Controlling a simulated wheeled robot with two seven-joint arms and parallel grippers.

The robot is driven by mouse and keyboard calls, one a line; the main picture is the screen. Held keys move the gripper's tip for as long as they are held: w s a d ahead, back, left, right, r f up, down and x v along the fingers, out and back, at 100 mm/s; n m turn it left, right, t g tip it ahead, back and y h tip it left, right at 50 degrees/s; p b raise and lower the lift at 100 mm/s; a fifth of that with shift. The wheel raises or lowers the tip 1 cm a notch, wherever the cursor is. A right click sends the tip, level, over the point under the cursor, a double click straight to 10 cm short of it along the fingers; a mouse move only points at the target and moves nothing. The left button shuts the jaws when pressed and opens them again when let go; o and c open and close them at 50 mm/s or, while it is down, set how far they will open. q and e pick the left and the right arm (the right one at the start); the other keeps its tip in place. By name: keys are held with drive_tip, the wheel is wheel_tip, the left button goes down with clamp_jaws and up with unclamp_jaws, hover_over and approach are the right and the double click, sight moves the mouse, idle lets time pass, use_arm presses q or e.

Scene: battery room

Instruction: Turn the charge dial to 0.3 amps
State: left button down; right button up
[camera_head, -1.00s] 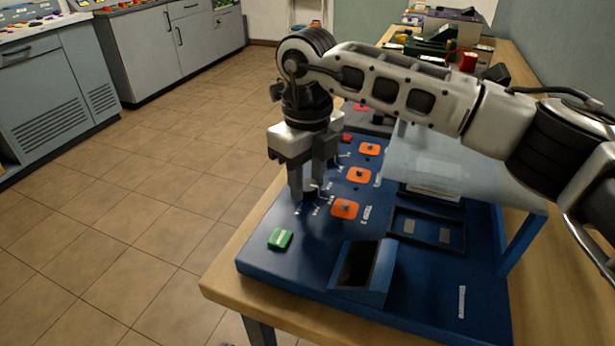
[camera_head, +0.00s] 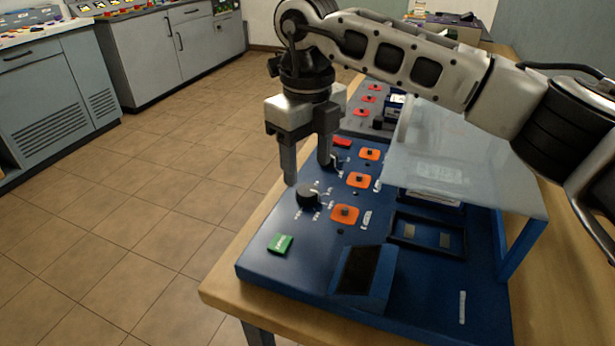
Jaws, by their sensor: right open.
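The charge dial is a round black knob (camera_head: 307,196) on the left part of the blue panel (camera_head: 285,285), with white marks around it that are too small to read. My right gripper (camera_head: 308,173) hangs above and slightly behind the knob with its fingers pointing down. Its two fingers are wide apart and nothing is between them. The knob stands clear of the fingers in the picture. My left gripper is not in view.
Orange squares with dark knobs (camera_head: 345,214) run along the panel right of the dial. A green button (camera_head: 280,244) is in front and a red one (camera_head: 342,142) behind. A clear cover (camera_head: 460,150) stands over the right side. A dark-faced box (camera_head: 363,272) sits at the front.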

sight(307, 189)
wheel_tip(307, 189, up, 11)
drive_tip(key=shift+r, duration=0.2)
idle(0.3)
